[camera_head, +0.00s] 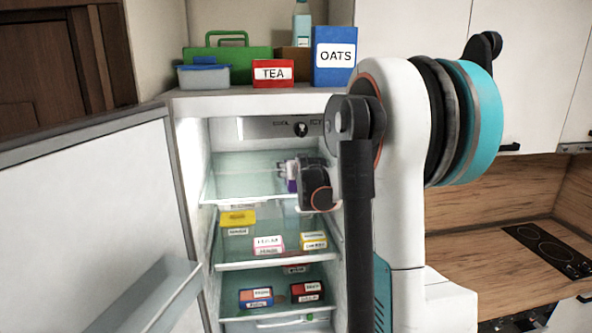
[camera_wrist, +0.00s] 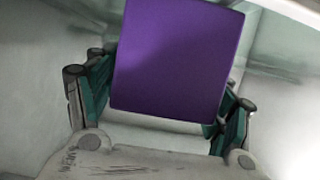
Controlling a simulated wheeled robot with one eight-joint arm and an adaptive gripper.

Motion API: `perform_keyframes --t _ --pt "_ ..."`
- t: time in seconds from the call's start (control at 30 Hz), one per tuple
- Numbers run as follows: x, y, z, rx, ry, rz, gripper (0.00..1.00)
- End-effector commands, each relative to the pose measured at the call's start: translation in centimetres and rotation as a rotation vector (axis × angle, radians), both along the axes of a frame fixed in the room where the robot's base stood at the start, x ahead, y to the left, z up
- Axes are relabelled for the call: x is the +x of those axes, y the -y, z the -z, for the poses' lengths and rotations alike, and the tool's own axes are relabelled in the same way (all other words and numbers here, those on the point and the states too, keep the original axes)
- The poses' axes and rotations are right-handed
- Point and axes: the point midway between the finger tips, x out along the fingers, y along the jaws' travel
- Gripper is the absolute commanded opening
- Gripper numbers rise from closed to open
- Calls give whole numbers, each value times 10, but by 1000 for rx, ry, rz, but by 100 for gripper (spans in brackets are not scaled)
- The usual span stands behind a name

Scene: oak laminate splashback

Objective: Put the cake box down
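The cake box appears to be the purple box (camera_wrist: 175,60), though no label shows on the face I see. In the wrist view it fills the space between the two teal-padded fingers of my gripper (camera_wrist: 165,105), which close on its sides. In the head view my gripper (camera_head: 290,170) reaches into the open fridge at the upper glass shelf (camera_head: 235,178). Only a small purple piece of the box (camera_head: 291,186) shows there, the rest hidden by my wrist. I cannot tell whether the box touches the shelf.
The fridge door (camera_head: 90,220) stands open at left. The upper shelf's left side looks clear. The middle shelf holds a yellow box (camera_head: 238,217) and other labelled packs. Lower packs (camera_head: 256,297) sit below. Tea (camera_head: 273,73) and oats (camera_head: 335,60) boxes stand on top.

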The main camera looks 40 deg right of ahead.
Motion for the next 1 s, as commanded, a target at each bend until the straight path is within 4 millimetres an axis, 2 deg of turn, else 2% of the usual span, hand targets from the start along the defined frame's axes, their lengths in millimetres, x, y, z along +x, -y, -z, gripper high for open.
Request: perform_keyframes --t 0.4,0.57,1.0 --pt "-1 -1 -5 0 0 0 76" --pt "-16 -10 -9 0 0 0 76" --pt "-71 -43 -32 0 0 0 76"
